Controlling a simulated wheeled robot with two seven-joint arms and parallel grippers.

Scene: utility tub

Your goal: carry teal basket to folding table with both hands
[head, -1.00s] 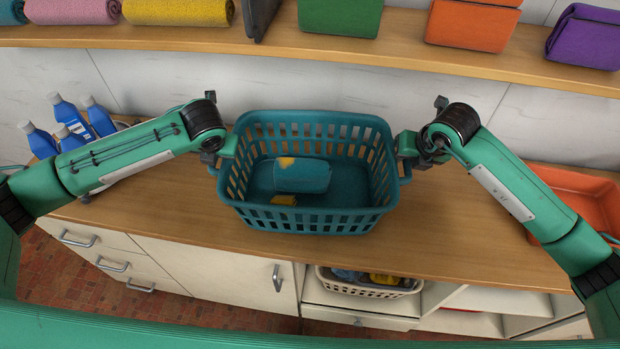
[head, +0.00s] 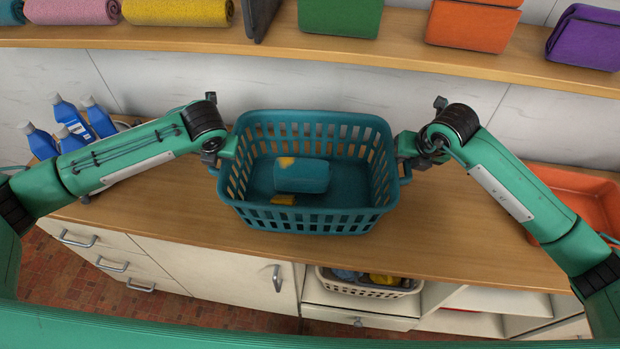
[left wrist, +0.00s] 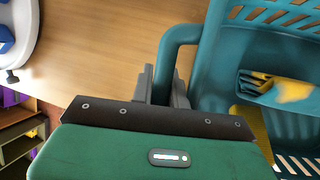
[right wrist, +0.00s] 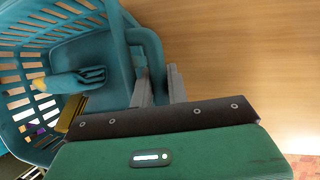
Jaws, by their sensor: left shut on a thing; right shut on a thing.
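The teal basket (head: 310,222) is upright at the middle of the wooden counter, with a folded teal and yellow cloth (head: 302,176) and a small yellow piece (head: 284,199) inside. My left gripper (head: 222,150) is shut on the handle at the basket's left end; the handle (left wrist: 168,62) shows between its fingers in the left wrist view. My right gripper (head: 408,150) is shut on the right-end handle (right wrist: 152,50), which also shows in the right wrist view. I cannot tell whether the basket's bottom touches the counter. No folding table is recognisable in these views.
The wooden counter (head: 470,225) is bare around the basket. Several blue bottles (head: 72,120) stand at the left, and an orange tray (head: 575,195) lies at the right. A shelf (head: 330,50) with folded and rolled cloths runs above. A cream basket (head: 370,287) sits in a lower compartment.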

